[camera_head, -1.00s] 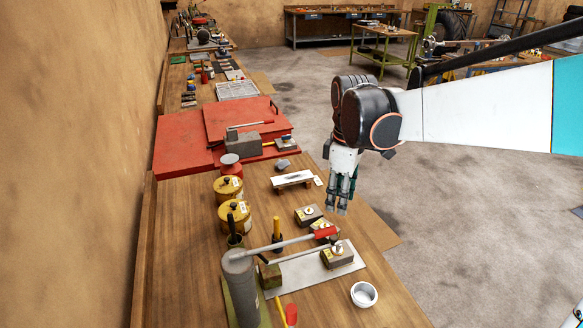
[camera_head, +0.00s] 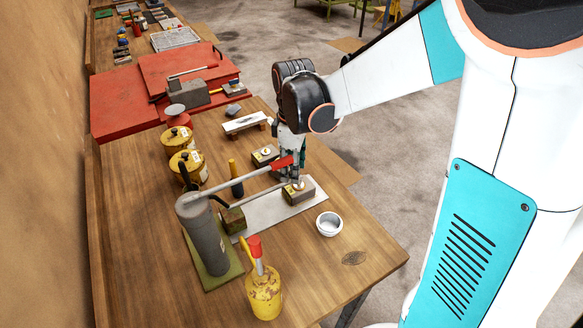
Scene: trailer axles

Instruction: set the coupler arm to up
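A grey cylinder (camera_head: 207,243) stands on a green base at the near left of the bench. From its top a long pale arm (camera_head: 238,181) with a red grip (camera_head: 282,163) reaches out, roughly level; this looks like the coupler arm, though I cannot be sure. Below it, a dark bar (camera_head: 262,192) runs from a small block (camera_head: 232,221) over a pale plate (camera_head: 253,215). My gripper (camera_head: 297,172) points down beside the red grip, above a block with a silver knob (camera_head: 299,192). Contact and finger gap are unclear.
Two yellow canisters (camera_head: 187,166) stand along the left. A white bowl (camera_head: 329,223) sits right of the plate, and a yellow pot (camera_head: 264,295) with a red-topped tool stands at the front edge. A red platform (camera_head: 125,104) lies behind. The bench's right front is clear.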

